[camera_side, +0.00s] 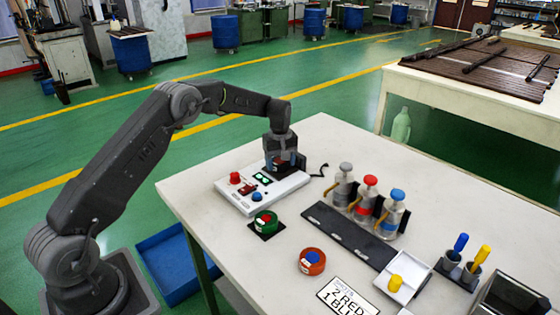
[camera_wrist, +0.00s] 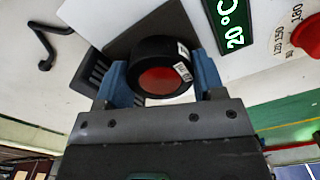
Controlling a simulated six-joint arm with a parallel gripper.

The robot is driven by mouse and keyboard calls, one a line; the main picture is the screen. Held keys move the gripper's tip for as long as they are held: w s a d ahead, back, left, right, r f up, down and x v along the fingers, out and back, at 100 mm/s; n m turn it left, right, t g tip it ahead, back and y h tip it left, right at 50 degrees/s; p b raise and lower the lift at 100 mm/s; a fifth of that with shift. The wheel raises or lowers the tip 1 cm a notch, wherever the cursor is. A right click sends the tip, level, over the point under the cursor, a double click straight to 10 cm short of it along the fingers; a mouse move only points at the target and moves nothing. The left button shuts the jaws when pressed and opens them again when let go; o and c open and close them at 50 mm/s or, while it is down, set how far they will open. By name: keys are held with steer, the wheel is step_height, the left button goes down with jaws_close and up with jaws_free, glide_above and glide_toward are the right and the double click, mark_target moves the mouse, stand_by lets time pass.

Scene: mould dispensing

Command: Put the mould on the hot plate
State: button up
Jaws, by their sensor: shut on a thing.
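The mould (camera_wrist: 160,75) is a round black dish with a red fill and a small white label. My gripper (camera_side: 283,162) is shut on it, with one blue jaw on each side in the wrist view. The hot plate (camera_side: 247,202) is a white unit with a red knob, green displays and a dark heating plate (camera_wrist: 125,38). My gripper is at its far right end, over the heating plate. The jaws mostly hide the mould in the side view. I cannot tell whether the mould touches the plate.
A green dish with red fill (camera_side: 265,219) sits on a black pad before the hot plate. An orange-red dish (camera_side: 312,262) lies nearer the front. Three capped bottles (camera_side: 366,198) stand on a dark rack to the right. A cable (camera_wrist: 45,42) lies beside the unit.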

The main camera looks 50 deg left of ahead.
steer(key=o, duration=1.1)
steer(key=shift+c, duration=0.2)
steer(key=shift+w+r, duration=0.2)
steer(key=shift+r, duration=1.8)
steer(key=shift+s+r, duration=0.2)
steer(key=shift+r, duration=1.3)
steer(key=s+d+r+m+t, duration=0.1)
steer(key=s+d+r+m, duration=0.3)
steer(key=s+r, duration=0.45)
steer(key=s+d+r+m+t, duration=0.2)
steer(key=s+d+r+m, duration=0.1)
steer(key=s+d+r, duration=0.5)
steer(key=s+d+f+m+t, duration=0.1)
steer(key=s+d+m, duration=0.1)
steer(key=s, duration=0.8)
steer(key=s+d+f+m+t, duration=0.1)
steer(key=s+m, duration=0.3)
steer(key=s, duration=0.6)
steer(key=shift+s+d+m+t, duration=0.3)
steer(key=shift+s+d, duration=0.05)
steer(key=shift+d, duration=0.35)
